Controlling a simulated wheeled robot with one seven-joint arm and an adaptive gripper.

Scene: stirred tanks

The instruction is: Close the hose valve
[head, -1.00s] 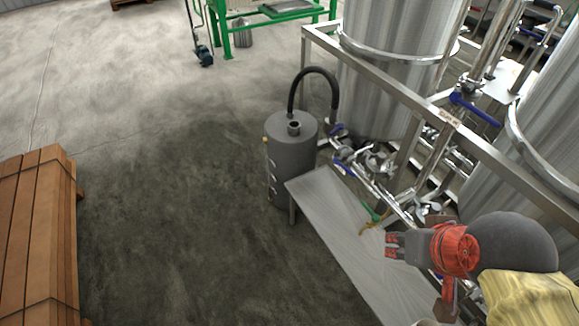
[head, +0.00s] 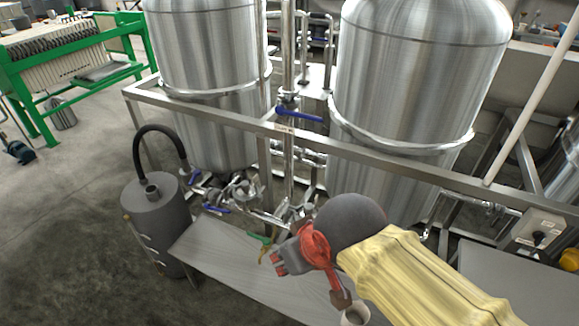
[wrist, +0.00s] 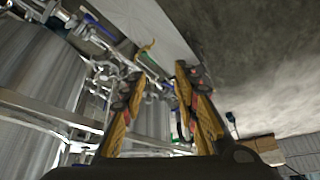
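Several blue-handled valves show in the head view; I cannot tell for sure which is the hose valve. One blue lever (head: 215,208) lies low on the piping near the black hose (head: 160,131), and another (head: 298,113) is higher on an upright pipe. A green handle (head: 259,239) and a yellow-brown piece (head: 263,256) are at the edge of the metal table. My gripper (head: 279,262) is just right of these, over the table. In the wrist view my gripper (wrist: 159,75) has its two fingers apart with nothing between them; the green handle (wrist: 148,58) and yellow-brown piece (wrist: 147,46) lie beyond.
A metal table (head: 225,255) stands before the piping, with a grey canister (head: 158,222) at its left end. Steel tanks (head: 205,50) and a frame rail (head: 380,158) stand behind. A control box (head: 537,232) is at right. Open floor (head: 60,220) lies to the left.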

